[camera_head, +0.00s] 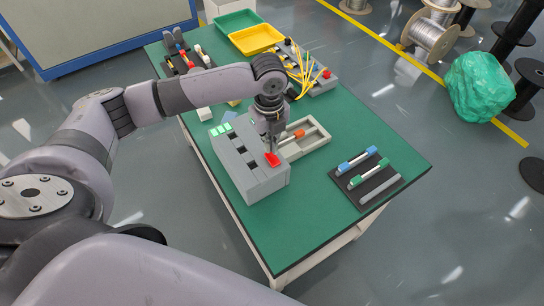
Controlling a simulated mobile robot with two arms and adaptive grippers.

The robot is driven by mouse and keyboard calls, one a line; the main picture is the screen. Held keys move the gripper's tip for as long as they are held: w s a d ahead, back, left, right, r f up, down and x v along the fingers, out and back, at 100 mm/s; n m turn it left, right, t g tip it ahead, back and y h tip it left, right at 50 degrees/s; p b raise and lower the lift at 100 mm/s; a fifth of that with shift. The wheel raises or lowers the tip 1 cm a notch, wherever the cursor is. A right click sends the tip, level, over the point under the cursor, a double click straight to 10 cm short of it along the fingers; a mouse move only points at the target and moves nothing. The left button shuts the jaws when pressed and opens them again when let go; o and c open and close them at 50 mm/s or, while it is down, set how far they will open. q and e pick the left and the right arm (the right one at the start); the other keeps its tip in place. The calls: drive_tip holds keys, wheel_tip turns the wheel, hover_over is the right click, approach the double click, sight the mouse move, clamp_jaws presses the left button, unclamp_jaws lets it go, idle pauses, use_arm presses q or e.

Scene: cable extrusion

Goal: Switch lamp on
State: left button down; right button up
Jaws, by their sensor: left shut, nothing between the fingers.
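A grey box (246,178) stands on the green table, with dark square openings along its top. My left gripper (271,146) points down just above the red piece, shut and empty. Whether its tips touch the red piece is hard to tell. My right gripper is out of view.
A beige tray (318,144) with an orange-handled tool lies beside the box. A dark mat (368,198) with markers lies at the right. Green (237,20) and yellow (256,38) trays and a yellow-wired device (322,84) stand behind. The table's (300,220) near part is clear.

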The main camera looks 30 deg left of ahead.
sight(270, 154)
use_arm(q)
drive_tip(key=shift+f+b, duration=0.3)
drive_tip(key=shift+f, duration=0.85)
idle(0.4)
drive_tip(key=shift+s, duration=0.1)
wheel_tip(270, 154, up, 7)
drive_tip(key=p, duration=0.8)
drive_tip(key=shift+r+p, duration=0.1)
drive_tip(key=shift+p, duration=0.25)
